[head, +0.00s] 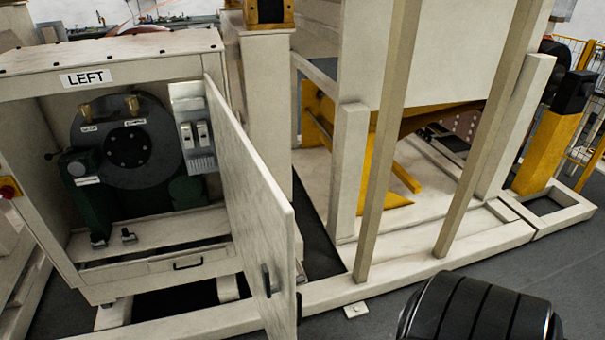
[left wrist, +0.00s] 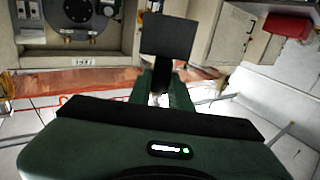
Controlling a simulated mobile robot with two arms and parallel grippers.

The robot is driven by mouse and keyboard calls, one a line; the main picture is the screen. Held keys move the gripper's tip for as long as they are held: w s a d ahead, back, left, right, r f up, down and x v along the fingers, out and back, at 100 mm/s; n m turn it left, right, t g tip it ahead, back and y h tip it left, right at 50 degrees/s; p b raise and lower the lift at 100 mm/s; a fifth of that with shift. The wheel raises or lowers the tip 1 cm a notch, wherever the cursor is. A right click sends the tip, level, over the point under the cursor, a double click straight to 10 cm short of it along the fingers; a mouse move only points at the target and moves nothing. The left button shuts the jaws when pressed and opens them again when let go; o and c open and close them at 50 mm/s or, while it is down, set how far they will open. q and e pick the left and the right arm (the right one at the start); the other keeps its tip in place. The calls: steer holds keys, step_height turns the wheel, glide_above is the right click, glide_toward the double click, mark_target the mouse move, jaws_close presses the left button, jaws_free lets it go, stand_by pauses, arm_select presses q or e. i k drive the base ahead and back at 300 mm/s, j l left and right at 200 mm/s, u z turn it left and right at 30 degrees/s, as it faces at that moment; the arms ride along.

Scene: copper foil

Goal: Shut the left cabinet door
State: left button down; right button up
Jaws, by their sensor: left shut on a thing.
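The left cabinet (head: 112,48), cream with a "LEFT" sign, stands at the left of the head view. Its front is open and its machinery shows. Its left cabinet door (head: 245,190) is a cream panel hinged on the cabinet's right side. The door is swung wide out towards me, with a small dark handle (head: 265,281) near its free edge. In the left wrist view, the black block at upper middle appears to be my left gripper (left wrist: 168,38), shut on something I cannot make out. No gripper shows in the head view. My right gripper is out of sight.
A cream frame (head: 430,262) with posts stands right of the door, and its low beam runs along the floor. A yellow post (head: 545,150) stands further right. In the left wrist view, a red box (left wrist: 285,24) is at upper right. Dark floor lies in front.

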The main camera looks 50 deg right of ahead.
mark_target(262, 217)
steer(key=k+l, duration=0.1)
steer(key=l, duration=0.3)
steer(key=k+l, duration=0.15)
steer(key=l, duration=0.25)
steer(key=k+l, duration=0.1)
steer(key=l, duration=0.3)
steer(key=k+l, duration=0.1)
steer(key=l, duration=0.3)
steer(key=k+l, duration=0.15)
steer(key=l, duration=0.25)
steer(key=k+j+z, duration=0.1)
steer(key=z, duration=0.25)
